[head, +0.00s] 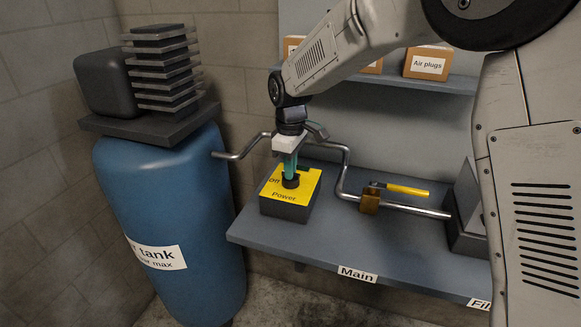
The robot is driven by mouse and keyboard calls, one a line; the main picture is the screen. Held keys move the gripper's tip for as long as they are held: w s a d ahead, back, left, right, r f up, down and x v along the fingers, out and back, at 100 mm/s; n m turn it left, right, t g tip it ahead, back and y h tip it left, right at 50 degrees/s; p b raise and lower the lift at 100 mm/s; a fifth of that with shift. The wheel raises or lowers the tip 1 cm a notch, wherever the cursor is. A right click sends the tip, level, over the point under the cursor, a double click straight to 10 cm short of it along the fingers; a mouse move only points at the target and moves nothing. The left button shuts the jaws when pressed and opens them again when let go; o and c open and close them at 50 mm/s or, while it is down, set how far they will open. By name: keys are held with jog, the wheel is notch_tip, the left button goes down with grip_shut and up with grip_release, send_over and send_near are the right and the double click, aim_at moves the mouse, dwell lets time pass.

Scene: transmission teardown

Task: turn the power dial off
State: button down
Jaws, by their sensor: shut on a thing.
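The power dial (291,181) is a small dark knob on top of a box with a yellow face (275,193). The box stands at the left end of the grey shelf. My gripper (290,176) comes down from above with its teal fingers shut on the dial. The fingers and wrist hide much of the dial, so its exact angle is hard to tell.
A blue air tank (165,210) with a finned compressor (165,70) stands left of the shelf. A metal pipe (420,210) with a yellow-handled valve (400,188) runs right of the box. Boxes, one labelled "Air plugs" (428,64), sit on an upper shelf (395,82).

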jog(key=shift+n, duration=0.4)
jog(key=c, duration=1.5)
grip_release()
jog(key=shift+d, duration=0.1)
notch_tip(320, 180, up, 8)
jog(key=shift+f, duration=0.1)
